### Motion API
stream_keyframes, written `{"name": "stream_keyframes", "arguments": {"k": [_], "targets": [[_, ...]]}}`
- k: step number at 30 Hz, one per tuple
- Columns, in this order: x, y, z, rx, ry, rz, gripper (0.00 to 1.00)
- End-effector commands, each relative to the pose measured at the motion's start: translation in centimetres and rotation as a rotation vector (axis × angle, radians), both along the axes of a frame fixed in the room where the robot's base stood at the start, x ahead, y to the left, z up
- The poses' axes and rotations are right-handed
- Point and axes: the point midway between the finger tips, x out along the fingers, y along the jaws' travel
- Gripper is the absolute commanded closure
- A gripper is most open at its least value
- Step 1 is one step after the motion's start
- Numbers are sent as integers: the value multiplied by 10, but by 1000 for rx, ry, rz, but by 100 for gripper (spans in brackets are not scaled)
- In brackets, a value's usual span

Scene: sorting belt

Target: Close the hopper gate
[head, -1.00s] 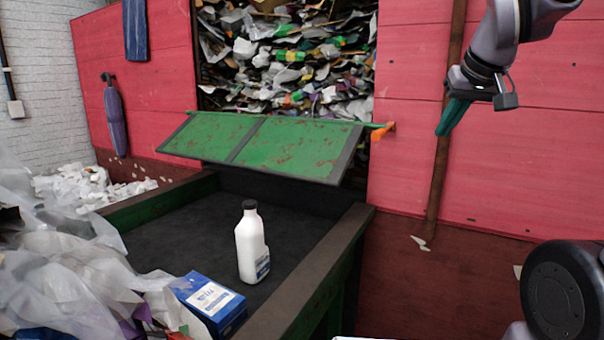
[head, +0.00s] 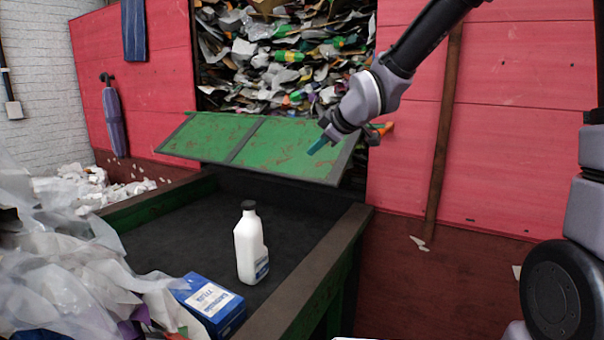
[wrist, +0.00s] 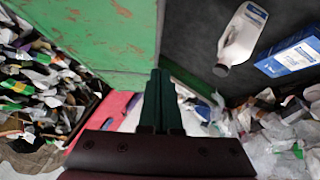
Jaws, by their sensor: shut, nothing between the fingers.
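The hopper gate (head: 268,146) is a worn green panel with dark strips, hinged along its top and swung out over the belt in the head view. It tilts down toward the belt, and the hopper opening behind it shows. Its orange end knob (head: 383,129) is partly hidden by my arm. My gripper (head: 318,146) is shut and empty, in front of the gate's right part; I cannot tell if it touches. In the wrist view the shut teal fingers (wrist: 161,100) appear beside the green gate (wrist: 95,35).
A white bottle (head: 251,246) stands on the dark belt (head: 180,240). A blue box (head: 208,304) sits near the belt's front, beside a heap of plastic film (head: 65,275). Mixed waste (head: 285,60) fills the hopper.

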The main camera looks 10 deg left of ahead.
Motion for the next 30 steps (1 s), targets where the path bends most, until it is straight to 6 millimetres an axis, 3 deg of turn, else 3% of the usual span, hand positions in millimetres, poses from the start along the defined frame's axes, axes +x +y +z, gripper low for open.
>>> {"name": "stream_keyframes", "arguments": {"k": [13, 24, 30], "targets": [[15, 15, -18, 0, 4, 1, 100], [61, 53, -65, 0, 5, -2, 100], [74, 45, -89, -1, 4, -4, 100]]}}
